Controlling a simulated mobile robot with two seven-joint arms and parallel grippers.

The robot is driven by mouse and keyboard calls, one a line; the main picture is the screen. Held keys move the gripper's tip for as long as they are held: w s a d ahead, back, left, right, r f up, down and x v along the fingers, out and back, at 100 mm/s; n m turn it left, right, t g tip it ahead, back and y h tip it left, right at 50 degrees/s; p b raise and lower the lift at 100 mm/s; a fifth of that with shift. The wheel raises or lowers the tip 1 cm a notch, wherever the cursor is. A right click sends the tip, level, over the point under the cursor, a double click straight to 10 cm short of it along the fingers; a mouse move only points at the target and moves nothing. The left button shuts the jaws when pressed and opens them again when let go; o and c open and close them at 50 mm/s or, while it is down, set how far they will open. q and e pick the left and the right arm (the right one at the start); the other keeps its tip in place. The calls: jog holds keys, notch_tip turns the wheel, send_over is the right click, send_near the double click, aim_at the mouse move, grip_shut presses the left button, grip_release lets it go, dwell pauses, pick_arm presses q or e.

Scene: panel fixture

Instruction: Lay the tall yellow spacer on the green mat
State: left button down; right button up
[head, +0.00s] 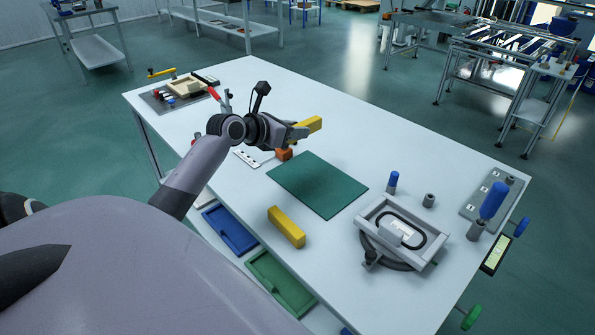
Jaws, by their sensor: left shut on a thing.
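My left gripper (301,131) is above the far middle of the table, shut on a yellow spacer (312,124). The spacer's free end sticks out to the right, past the fingers; the rest is hidden by the gripper. The dark green mat (318,185) lies flat and bare on the table, nearer than the gripper. A second yellow block (286,228) lies on the table near the front edge, apart from the mat. I cannot tell from their visible parts which is taller. My right gripper is not in view.
A small orange block (284,154) is just below the gripper, by the mat's far corner. A white plate with holes (252,158) lies left of it. A grey fixture (402,232) stands right of the mat, with a blue-handled tool (393,182) behind it.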

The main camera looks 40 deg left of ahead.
pick_arm(q)
jog(key=b, duration=0.1)
send_over(295, 176)
notch_tip(295, 176, down, 7)
jog(key=shift+f, duration=0.15)
jog(key=shift+f+b, duration=0.8)
jog(key=shift+f, duration=1.25)
jog(key=shift+f, duration=0.1)
jog(key=c, duration=0.8)
grip_release()
jog(key=shift+c, duration=0.2)
jog(key=p+v, duration=0.2)
jog(key=v, duration=0.9)
jog(key=shift+s+r, duration=0.2)
jog(key=shift+s, duration=0.3)
